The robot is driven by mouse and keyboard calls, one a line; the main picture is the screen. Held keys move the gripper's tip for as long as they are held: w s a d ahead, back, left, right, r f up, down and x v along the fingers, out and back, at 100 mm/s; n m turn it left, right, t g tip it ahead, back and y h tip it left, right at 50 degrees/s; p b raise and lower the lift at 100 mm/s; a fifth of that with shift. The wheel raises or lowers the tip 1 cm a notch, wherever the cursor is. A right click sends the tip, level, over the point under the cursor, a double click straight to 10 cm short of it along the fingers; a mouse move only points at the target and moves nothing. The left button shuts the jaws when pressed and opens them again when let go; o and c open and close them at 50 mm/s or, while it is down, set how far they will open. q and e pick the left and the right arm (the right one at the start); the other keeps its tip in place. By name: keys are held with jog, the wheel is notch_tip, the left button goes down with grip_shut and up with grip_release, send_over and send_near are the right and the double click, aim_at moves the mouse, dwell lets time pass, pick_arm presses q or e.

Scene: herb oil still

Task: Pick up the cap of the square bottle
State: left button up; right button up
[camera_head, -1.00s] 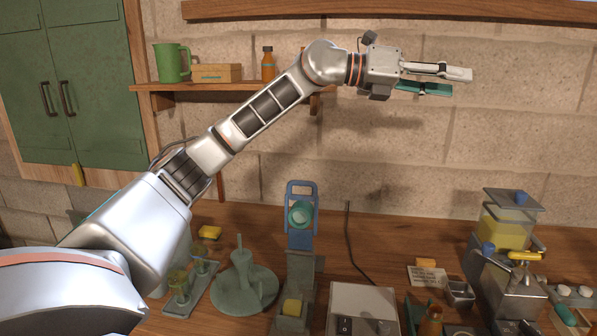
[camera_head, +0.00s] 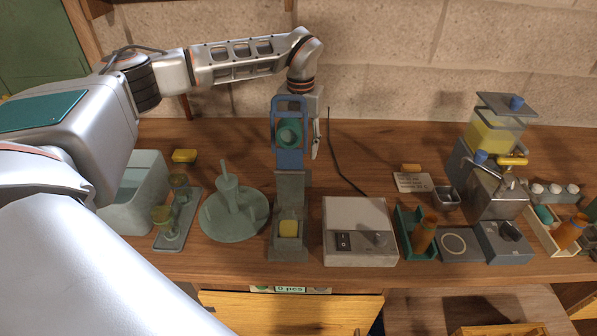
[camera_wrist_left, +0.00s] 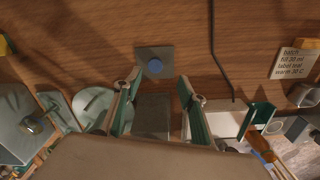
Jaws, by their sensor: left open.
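My left gripper (camera_head: 308,135) points down behind a blue upright frame (camera_head: 289,112) with a teal disc; one finger shows beside it. In the left wrist view my open fingers (camera_wrist_left: 158,79) hold nothing. Just beyond their tips is a grey square piece (camera_wrist_left: 143,73) with a round blue cap or knob (camera_wrist_left: 155,66), apart from both fingers; in the head view I cannot make this piece out. At the right, a square container of yellow liquid (camera_head: 494,136) carries a grey lid with a blue knob (camera_head: 516,102). I cannot tell for sure which is the square bottle. My right gripper is out of view.
A round green stand (camera_head: 232,222) and a pale box (camera_head: 150,208) are at the left. A white switch box (camera_head: 358,235), a dark cable (camera_head: 342,168) and a note card (camera_head: 411,183) are to the right. The table between cable and card is bare.

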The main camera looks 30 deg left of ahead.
pick_arm(q)
jog(key=f, duration=0.3)
jog(key=shift+a+f, duration=0.1)
jog(key=shift+a, duration=0.3)
jog(key=f, duration=0.2)
jog(key=f+p, duration=0.1)
jog(key=f, duration=0.1)
jog(key=shift+s+f, duration=0.2)
jog(key=shift+f, duration=0.2)
jog(key=c, duration=0.8)
